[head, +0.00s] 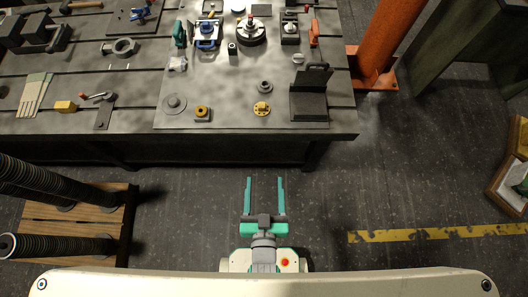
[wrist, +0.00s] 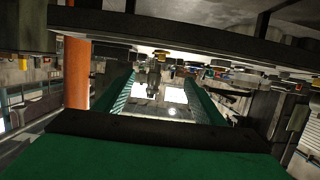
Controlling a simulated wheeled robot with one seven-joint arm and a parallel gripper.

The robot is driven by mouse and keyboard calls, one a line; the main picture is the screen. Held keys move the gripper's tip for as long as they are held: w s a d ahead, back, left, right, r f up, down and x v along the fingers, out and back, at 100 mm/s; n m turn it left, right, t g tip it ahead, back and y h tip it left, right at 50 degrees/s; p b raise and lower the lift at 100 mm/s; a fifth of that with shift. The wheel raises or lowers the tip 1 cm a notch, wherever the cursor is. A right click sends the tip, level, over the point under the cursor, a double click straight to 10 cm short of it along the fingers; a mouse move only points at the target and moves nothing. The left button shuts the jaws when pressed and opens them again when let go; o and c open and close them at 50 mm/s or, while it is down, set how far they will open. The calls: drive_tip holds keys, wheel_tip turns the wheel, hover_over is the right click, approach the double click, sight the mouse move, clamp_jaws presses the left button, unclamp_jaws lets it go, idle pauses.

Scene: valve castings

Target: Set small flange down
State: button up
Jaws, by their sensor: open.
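My gripper (head: 265,182) is open and empty over the floor, in front of the workbench's near edge. Its two teal fingers point toward the bench and also frame the wrist view (wrist: 159,88). Several round parts lie on the bench plate beyond it: a small grey ring-shaped part (head: 265,86), a yellow flanged part (head: 262,108) nearer the edge, and a wider grey disc with a raised hub (head: 174,103) at the left. I cannot tell for certain which is the small flange. None touches my gripper.
An orange post (head: 385,45) stands right of the bench. A wooden pallet (head: 75,222) with dark coiled columns stands at left.

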drive_tip(key=s+r, duration=0.5)
drive_tip(key=s, duration=0.3)
drive_tip(key=shift+s+r, duration=0.2)
drive_tip(key=shift+r, duration=0.15)
